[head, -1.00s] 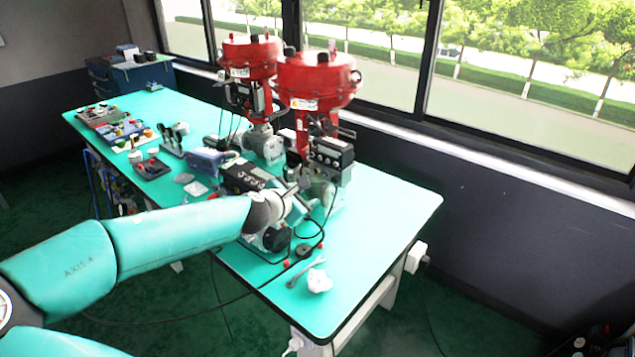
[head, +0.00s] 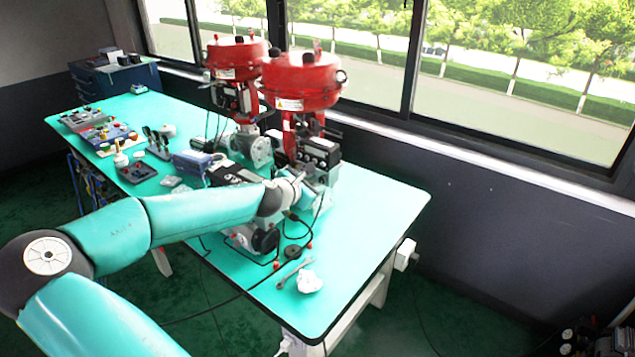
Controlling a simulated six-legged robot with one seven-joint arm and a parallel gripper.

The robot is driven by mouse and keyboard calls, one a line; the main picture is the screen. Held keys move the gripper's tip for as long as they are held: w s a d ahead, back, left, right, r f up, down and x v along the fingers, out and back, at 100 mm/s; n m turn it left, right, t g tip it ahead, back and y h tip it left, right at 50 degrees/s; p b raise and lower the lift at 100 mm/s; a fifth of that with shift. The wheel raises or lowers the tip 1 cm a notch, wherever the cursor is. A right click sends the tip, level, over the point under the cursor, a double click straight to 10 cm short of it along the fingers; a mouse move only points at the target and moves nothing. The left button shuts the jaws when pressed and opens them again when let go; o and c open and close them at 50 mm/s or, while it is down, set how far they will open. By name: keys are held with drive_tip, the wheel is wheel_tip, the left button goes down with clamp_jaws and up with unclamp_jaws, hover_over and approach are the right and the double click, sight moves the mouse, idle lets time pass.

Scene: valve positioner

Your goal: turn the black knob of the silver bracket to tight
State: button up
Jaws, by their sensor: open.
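My gripper (head: 298,190) is at the end of my green arm, reaching in at the base of the nearer red valve (head: 300,82). It is small and partly merges with the fittings behind it, so its fingertips do not show clearly. Nothing is seen held in it. A silver-grey bracket and body (head: 322,178) stands under the nearer valve, just right of my gripper. The black knob cannot be made out; it is either hidden behind the gripper or too small. I cannot tell whether the gripper touches anything.
A second red valve (head: 237,60) stands behind to the left. A wrench (head: 294,270), a white lump (head: 309,282) and a black cable lie on the green table (head: 365,215) near its front. Trays of small parts (head: 95,130) are at the far left. The table's right end is clear.

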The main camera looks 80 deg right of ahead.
sight(322, 181)
drive_tip(key=shift+x, duration=1.9)
clamp_jaws()
drive_tip(key=m, duration=0.1)
drive_tip(key=m+t+h, duration=0.1)
drive_tip(key=m, duration=0.1)
drive_tip(key=m+t+h, duration=0.1)
drive_tip(key=shift+s+a+f+m, duration=0.1)
drive_tip(key=shift+s+f+m, duration=0.2)
drive_tip(key=shift+m, duration=0.1)
drive_tip(key=m+t+h, duration=0.1)
drive_tip(key=m, duration=0.1)
drive_tip(key=shift+f+m, duration=0.1)
drive_tip(key=shift+m, duration=0.3)
drive_tip(key=shift+f+m+h, duration=0.15)
drive_tip(key=shift+m+h, duration=0.65)
drive_tip(key=shift+m, duration=0.7)
